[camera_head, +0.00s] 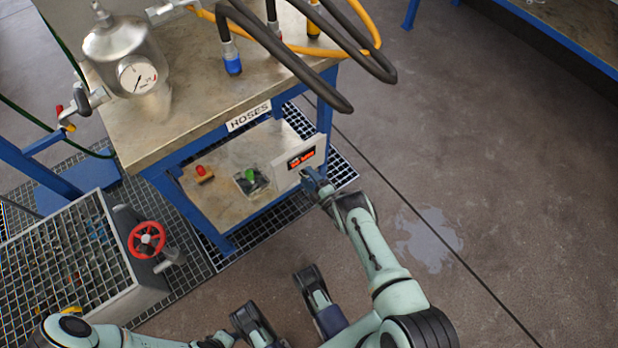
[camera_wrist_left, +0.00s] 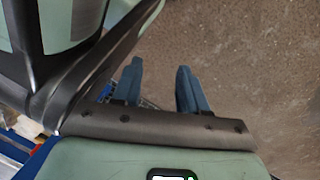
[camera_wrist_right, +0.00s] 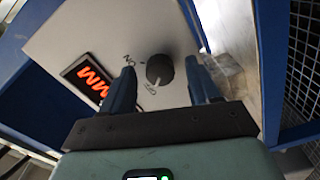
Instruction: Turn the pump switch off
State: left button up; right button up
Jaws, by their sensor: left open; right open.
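The pump switch is a round black knob (camera_wrist_right: 160,69) on a white panel (camera_wrist_right: 120,35) in the right wrist view. Small dark marks stand beside it, too small to read surely; a pale pointer line shows at its lower edge. My right gripper (camera_wrist_right: 160,78) is open, with one finger on each side of the knob in that view; I cannot tell whether they touch it. In the head view the right gripper (camera_head: 312,180) is at the white box (camera_head: 300,165), and the knob is hidden. My left gripper (camera_wrist_left: 158,72) is open and empty over the floor.
A lit orange display (camera_wrist_right: 88,79) is left of the knob. The box stands on the lower shelf (camera_head: 215,205) of a blue-legged bench (camera_head: 190,105) with hoses and a gauged vessel (camera_head: 125,60). A red handwheel (camera_head: 146,239) is at left.

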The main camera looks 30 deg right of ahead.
pick_arm(q)
jog(key=w+d+r+t+p, duration=0.1)
jog(key=w+r+t+p, duration=0.2)
jog(key=w+r, duration=0.4)
jog(key=shift+w+d+p, duration=0.15)
jog(key=shift+w+p, duration=0.35)
pick_arm(e)
jog(key=s+d, duration=0.1)
jog(key=s, duration=1.2)
jog(key=shift+d, duration=0.1)
